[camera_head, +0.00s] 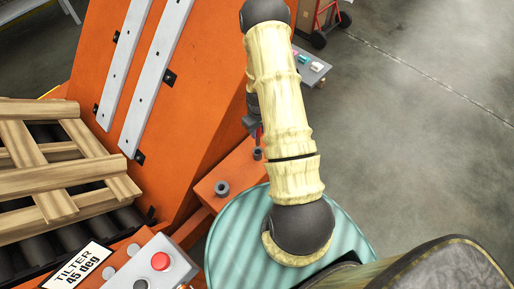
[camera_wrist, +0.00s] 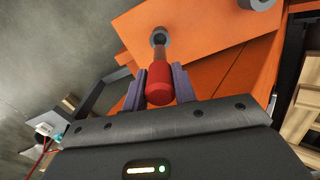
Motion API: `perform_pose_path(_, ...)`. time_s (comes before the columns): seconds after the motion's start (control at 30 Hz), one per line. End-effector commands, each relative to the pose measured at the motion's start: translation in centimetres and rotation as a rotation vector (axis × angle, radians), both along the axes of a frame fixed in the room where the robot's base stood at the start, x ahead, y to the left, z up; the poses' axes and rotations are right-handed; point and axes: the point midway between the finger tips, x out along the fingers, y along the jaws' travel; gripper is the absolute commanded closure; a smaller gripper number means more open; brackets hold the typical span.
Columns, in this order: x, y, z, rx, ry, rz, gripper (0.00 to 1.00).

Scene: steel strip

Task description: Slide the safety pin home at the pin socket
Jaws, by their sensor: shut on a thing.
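My gripper (camera_wrist: 159,78) is shut on the red handle of the safety pin (camera_wrist: 160,90), with one finger on each side. The pin's brownish shaft points away from the gripper toward a grey ring-shaped pin socket (camera_wrist: 158,36) on an orange plate. In the wrist view the shaft's far end overlaps the socket opening; I cannot tell how deep it sits. In the head view the red pin (camera_head: 258,134) shows just above a grey socket (camera_head: 257,154), partly hidden by my arm. A second grey socket (camera_head: 222,187) stands on the same plate and also shows in the wrist view (camera_wrist: 262,4).
The orange tilter (camera_head: 190,110) with two pale rails rises left of the plate. A wooden pallet (camera_head: 60,165) lies on rollers at left. A control box with a red button (camera_head: 160,261) is at the front. A teal drum (camera_head: 235,240) stands below my arm. Floor at right is clear.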

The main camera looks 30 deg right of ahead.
Motion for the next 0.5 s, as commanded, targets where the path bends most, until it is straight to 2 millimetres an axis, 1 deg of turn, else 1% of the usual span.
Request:
perform_pose_path(0.13,0.6,0.7,0.9,-0.001,-0.004,-0.004,1.0)
perform_pose_path(0.23,1.6,2.4,2.6,-0.003,-0.007,-0.02,1.0)
perform_pose_path(0.37,3.2,5.9,6.1,-0.004,-0.009,-0.055,1.0)
perform_pose_path(0.4,3.6,7.2,7.3,-0.004,-0.01,-0.069,1.0)
perform_pose_path(0.5,4.1,10.1,10.0,-0.002,-0.008,-0.102,1.0)
